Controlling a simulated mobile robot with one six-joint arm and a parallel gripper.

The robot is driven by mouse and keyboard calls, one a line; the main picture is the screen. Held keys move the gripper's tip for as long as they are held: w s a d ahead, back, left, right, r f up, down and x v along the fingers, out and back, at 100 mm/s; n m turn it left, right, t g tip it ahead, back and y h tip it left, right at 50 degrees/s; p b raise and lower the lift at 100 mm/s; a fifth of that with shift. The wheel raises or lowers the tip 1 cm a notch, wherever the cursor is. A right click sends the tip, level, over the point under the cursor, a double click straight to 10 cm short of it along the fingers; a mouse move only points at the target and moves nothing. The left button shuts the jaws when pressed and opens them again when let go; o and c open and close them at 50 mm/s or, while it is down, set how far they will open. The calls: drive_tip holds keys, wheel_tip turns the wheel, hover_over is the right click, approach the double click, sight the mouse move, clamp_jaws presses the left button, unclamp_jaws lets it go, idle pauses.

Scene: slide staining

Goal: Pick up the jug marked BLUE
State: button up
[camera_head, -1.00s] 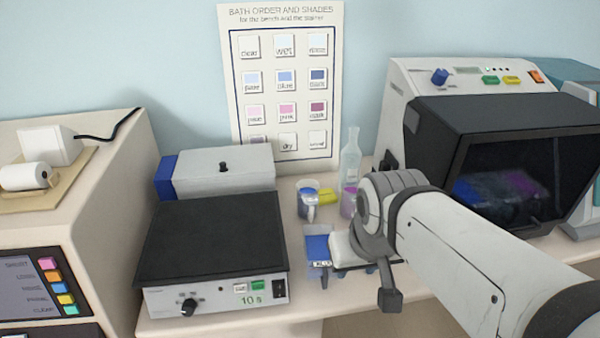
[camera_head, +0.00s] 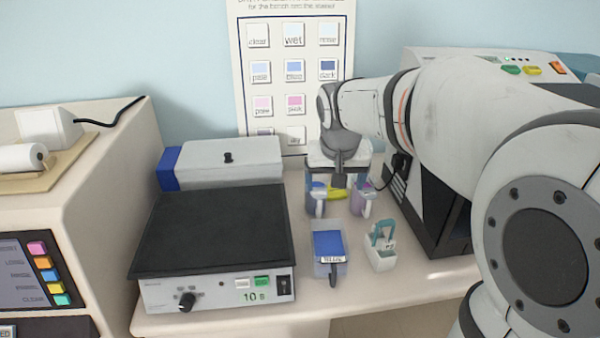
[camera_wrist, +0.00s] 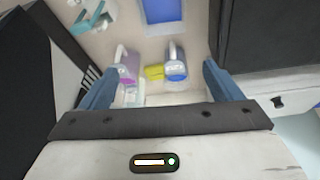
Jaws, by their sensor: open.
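The jug with blue contents (camera_head: 314,201) stands upright at the back of the bench, its top partly hidden by my gripper. It also shows in the wrist view (camera_wrist: 176,68), right of centre, with its handle towards the top. I cannot read its label. A jug with purple contents (camera_head: 362,200) stands to its right; it is at the left in the wrist view (camera_wrist: 128,66). A yellow object (camera_wrist: 153,72) lies between them. My gripper (camera_wrist: 160,84) is open and empty, pointing down above the jugs, with both jugs between its fingers in the picture.
A blue-filled tub (camera_head: 329,250) and a small white holder with a teal handle (camera_head: 381,250) stand in front. A black-topped heater (camera_head: 215,235) is to the left. A dark-fronted machine (camera_head: 440,205) is close on the right.

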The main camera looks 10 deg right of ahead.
sight(316, 183)
drive_tip(key=shift+o, duration=0.5)
drive_tip(key=shift+m+h, duration=0.4)
drive_tip(key=shift+m, duration=0.3)
drive_tip(key=w+f+b, duration=0.1)
drive_tip(key=w+f, duration=0.1)
drive_tip(key=w, duration=0.3)
drive_tip(key=w+f+b, duration=0.1)
drive_tip(key=w+f, duration=0.2)
drive_tip(key=w, duration=0.3)
drive_tip(key=w+a+f+b, duration=0.1)
drive_tip(key=w+f, duration=0.1)
drive_tip(key=w, duration=0.3)
drive_tip(key=shift+w+f+b, duration=0.25)
drive_tip(key=shift+f+b, duration=0.1)
drive_tip(key=shift+f, duration=0.05)
drive_tip(key=p+x, duration=0.1)
drive_tip(key=x, duration=0.6)
drive_tip(key=shift+w+a+f, duration=0.1)
drive_tip(key=shift+f, duration=0.25)
drive_tip(key=shift+t, duration=0.3)
drive_tip(key=shift+r, duration=0.1)
drive_tip(key=c, duration=1.6)
